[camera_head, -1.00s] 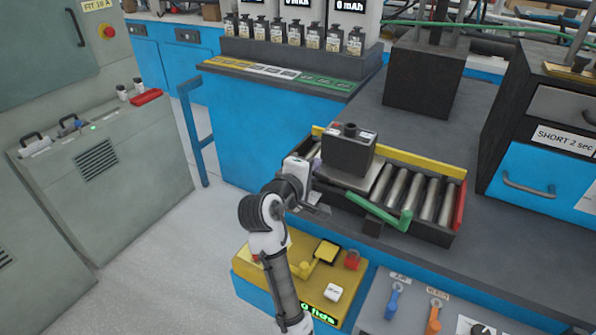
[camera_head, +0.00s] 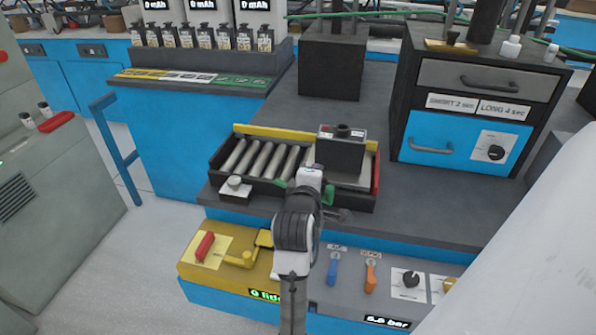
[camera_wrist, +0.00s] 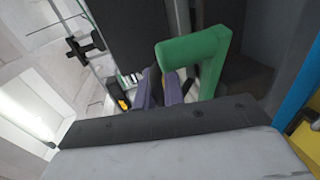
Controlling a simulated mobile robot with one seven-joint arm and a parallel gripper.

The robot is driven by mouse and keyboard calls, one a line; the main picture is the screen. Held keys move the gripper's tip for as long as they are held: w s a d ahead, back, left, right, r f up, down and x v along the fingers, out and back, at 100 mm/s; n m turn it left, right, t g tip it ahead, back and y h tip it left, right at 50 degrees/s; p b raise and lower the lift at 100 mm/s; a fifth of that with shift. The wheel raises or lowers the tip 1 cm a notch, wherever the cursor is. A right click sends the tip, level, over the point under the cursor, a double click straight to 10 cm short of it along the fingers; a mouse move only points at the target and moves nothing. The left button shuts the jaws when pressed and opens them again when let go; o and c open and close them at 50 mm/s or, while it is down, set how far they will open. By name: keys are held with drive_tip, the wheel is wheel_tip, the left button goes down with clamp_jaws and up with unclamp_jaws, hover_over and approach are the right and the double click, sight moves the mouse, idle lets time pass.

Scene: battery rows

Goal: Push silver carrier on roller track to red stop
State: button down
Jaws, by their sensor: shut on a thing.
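The silver carrier (camera_head: 368,184) sits at the right end of the roller track (camera_head: 228,181), bearing a dark block (camera_head: 340,157). Its right edge is close to the red stop (camera_head: 376,178); I cannot tell whether they touch. My gripper (camera_head: 312,178) is at the track's front side, by the carrier's left front. A green bar (camera_head: 328,195) runs along that side, partly hidden behind my gripper. In the wrist view the purple fingertips (camera_wrist: 163,88) are close together at one end of the green bar (camera_wrist: 195,52), seemingly shut on it. The carrier is not clear there.
Bare rollers fill the track's left part. A yellow rail (camera_head: 275,132) runs behind it. A yellow panel (camera_head: 197,270) and a grey control panel with levers (camera_head: 332,272) stand in front. A drawer cabinet (camera_head: 470,110) stands at the right.

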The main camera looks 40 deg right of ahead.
drive_tip(key=shift+s+d, duration=0.25)
drive_tip(key=shift+s, duration=0.1)
drive_tip(key=c, duration=1.5)
unclamp_jaws()
drive_tip(key=shift+s+d, duration=0.1)
drive_tip(key=shift+a, duration=0.2)
